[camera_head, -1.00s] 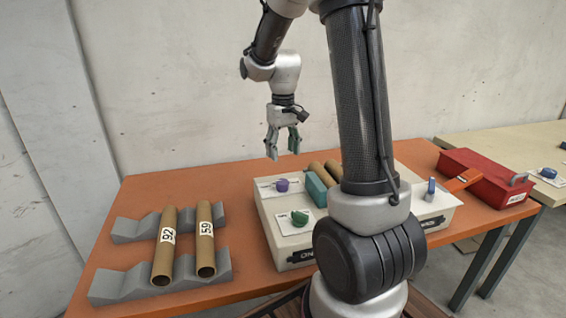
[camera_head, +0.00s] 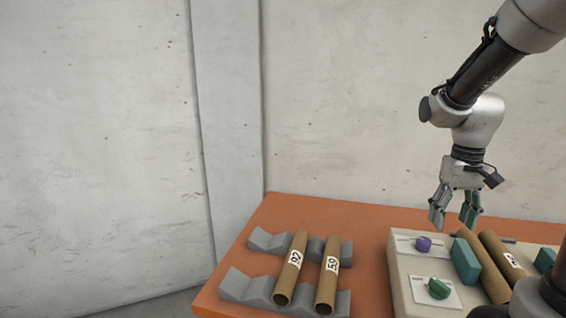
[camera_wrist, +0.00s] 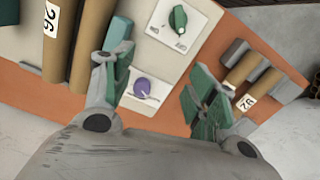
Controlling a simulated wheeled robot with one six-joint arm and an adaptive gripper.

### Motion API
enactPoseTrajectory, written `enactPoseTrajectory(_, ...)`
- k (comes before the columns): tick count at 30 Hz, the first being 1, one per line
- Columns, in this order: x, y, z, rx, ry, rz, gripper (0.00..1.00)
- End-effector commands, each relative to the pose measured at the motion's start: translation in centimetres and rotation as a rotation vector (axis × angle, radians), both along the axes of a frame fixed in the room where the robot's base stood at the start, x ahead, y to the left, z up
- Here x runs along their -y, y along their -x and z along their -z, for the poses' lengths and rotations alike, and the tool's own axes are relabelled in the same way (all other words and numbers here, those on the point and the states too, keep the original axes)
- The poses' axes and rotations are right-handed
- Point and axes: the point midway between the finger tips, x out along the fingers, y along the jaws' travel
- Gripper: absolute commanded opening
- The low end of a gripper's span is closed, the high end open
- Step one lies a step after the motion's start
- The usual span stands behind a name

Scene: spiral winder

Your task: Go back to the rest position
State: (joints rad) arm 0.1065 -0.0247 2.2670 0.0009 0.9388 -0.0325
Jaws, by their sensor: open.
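My gripper (camera_head: 453,218) hangs fingers-down in the head view, above the back part of the pale machine box (camera_head: 400,262). Its green-padded fingers are apart, with nothing between them. In the wrist view the fingers (camera_wrist: 163,92) spread on either side of a purple knob (camera_wrist: 142,87), which lies below them. The purple knob also shows in the head view (camera_head: 423,244), left of the gripper. My arm comes in from the upper right of the head view.
Two brown tubes (camera_head: 291,270) with number labels lie on grey notched supports (camera_head: 252,287) on the orange table (camera_head: 302,210). More tubes (camera_head: 493,262) lie on the box, beside a teal block (camera_head: 465,262) and a green knob (camera_head: 438,288). The wall stands behind.

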Motion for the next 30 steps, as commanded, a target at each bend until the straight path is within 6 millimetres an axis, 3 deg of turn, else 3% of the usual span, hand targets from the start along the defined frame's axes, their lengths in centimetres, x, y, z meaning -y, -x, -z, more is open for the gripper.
enactPoseTrajectory(6, -1.9, 7.5, -4.2, 0.137, 0.011, -0.011, 0.58)
enactPoseTrajectory(12, -3.0, 12.0, -6.3, 0.289, 0.015, -0.042, 0.58)
enactPoseTrajectory(19, -3.5, 13.1, -8.4, 0.407, 0.016, -0.065, 0.58)
enactPoseTrajectory(30, -3.6, 13.0, -8.5, 0.414, 0.015, -0.070, 0.58)
